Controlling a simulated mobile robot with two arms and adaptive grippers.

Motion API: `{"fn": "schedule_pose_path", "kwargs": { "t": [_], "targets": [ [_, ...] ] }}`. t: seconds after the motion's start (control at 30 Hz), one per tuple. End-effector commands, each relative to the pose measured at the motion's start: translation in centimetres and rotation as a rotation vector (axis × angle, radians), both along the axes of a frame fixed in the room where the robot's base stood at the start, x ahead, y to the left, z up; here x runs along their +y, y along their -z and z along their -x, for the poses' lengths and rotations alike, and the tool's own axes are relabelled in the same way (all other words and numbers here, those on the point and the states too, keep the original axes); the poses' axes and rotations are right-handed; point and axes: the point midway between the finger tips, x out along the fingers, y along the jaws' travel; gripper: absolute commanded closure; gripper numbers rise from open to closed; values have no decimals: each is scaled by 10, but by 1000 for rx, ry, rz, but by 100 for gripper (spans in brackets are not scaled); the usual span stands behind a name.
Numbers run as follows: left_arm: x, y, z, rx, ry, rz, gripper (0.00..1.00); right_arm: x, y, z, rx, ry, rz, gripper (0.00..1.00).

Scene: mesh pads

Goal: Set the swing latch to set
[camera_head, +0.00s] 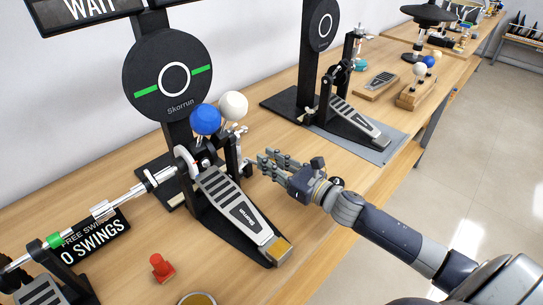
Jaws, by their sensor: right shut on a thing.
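A bass drum pedal marked Skorrun stands on the wooden table, with a black and silver footboard (228,203). A blue ball (205,119) and a white ball (233,106) are at its top. A small metal part, seemingly the swing latch (247,167), is on the right side of the pedal's post. My right gripper (268,163) comes in from the right with its fingertips at this part. It is shut on it, but the fingers hide the exact contact and the latch's setting is too small to read. My left gripper is out of view.
A round black pad (168,78) stands behind the pedal, under a sign reading WAIT (88,12). A sign reading 0 SWINGS (93,240) and a red peg (162,267) are at the front left. A second pedal (355,119) stands further right on a grey mat.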

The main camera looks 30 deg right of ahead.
Motion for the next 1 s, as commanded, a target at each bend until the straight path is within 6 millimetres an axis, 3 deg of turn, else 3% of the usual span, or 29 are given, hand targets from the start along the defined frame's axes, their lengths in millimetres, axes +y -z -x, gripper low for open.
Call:
{"fn": "schedule_pose_path", "kwargs": {
  "t": [0.3, 0.93, 0.97, 1.0],
  "targets": [
    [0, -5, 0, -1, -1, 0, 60, 1, -5, 3, -7, 177, 7, 100],
    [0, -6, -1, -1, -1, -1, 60, 3, -4, 5, -8, 225, 14, 100],
    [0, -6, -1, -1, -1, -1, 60, 3, -4, 5, -8, 224, 14, 73],
    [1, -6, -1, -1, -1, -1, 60, 3, -4, 5, -8, 224, 13, 64]
  ]
}}
